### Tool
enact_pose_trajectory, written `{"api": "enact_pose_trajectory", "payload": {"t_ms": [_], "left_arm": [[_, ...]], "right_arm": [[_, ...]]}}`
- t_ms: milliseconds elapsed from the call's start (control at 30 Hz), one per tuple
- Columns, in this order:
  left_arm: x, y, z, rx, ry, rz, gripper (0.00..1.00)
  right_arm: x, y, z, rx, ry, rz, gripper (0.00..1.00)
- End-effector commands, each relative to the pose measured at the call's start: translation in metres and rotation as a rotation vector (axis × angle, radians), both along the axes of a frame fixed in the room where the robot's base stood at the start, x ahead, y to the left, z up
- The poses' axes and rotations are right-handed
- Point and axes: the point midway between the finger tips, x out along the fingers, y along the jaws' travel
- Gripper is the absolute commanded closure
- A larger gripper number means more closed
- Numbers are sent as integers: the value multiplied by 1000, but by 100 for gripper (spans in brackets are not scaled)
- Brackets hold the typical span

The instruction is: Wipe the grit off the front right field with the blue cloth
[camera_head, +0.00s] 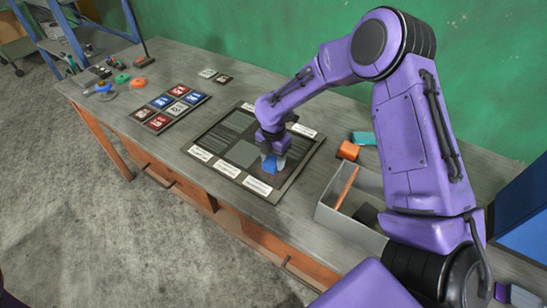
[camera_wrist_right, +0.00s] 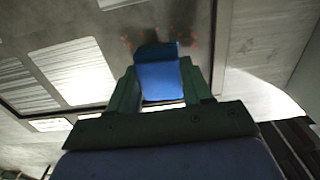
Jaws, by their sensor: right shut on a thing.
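My right gripper (camera_head: 272,157) is shut on the blue cloth (camera_head: 269,165), which looks like a small folded pad. They are over the front right part of the dark framed board (camera_head: 312,156). In the right wrist view the cloth (camera_wrist_right: 160,78) sits between both fingers. Reddish-brown grit (camera_wrist_right: 192,42) shows on the grey field beside and beyond the cloth; some may be hidden under it. The cloth is at or very near the surface; I cannot tell if it touches. My left gripper is not in view.
A grey open bin (camera_head: 330,213) with an orange stick (camera_head: 347,187) stands right of the board. An orange block (camera_head: 348,150) and a teal block (camera_head: 363,138) lie behind it. A card tray (camera_head: 205,98) lies left of the board. Small tools and coloured pieces are at the far left.

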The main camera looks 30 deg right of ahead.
Motion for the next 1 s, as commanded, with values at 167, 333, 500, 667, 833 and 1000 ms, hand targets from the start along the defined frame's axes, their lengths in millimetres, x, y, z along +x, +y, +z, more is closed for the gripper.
{"api": "enact_pose_trajectory", "payload": {"t_ms": [167, 333, 500, 667, 833, 1000], "left_arm": [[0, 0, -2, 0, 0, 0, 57], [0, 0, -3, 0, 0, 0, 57], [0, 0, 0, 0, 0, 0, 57], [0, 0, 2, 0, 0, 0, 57], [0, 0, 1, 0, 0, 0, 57], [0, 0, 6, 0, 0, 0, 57]], "right_arm": [[0, 0, -5, 0, 0, 0, 86], [0, 0, -7, 0, -1, 0, 86], [7, 3, -5, -1, 0, 2, 86], [16, 7, -5, 0, 0, 0, 86], [17, 8, -5, 0, 0, 0, 86], [11, 5, -3, 0, 1, 0, 86]]}}
